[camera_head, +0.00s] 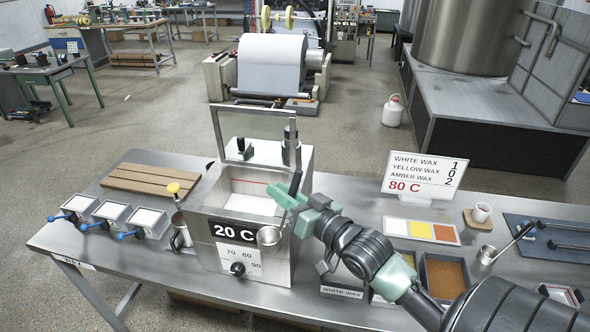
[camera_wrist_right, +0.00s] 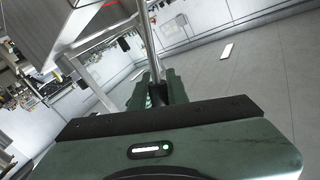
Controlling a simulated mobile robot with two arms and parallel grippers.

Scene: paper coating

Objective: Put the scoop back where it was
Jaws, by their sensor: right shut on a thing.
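My right gripper (camera_head: 288,198) comes in from the right and is shut on the handle of a metal scoop (camera_head: 269,236). The handle's dark end stands up above the fingers, and the round cup shows below them. The cup appears in front of the tank's front right edge; I cannot tell whether it touches the tank (camera_head: 208,236). In the right wrist view the scoop's metal rod (camera_wrist_right: 147,45) runs up from between the fingers (camera_wrist_right: 153,92). My left gripper is in neither view.
A sign (camera_head: 422,176) lists waxes and 80 C. A steel cup with a handle (camera_head: 487,256), a white cup (camera_head: 481,213), a color card (camera_head: 421,231) and brown-filled tray (camera_head: 445,275) are at right. A wooden slatted board (camera_head: 152,178) lies left.

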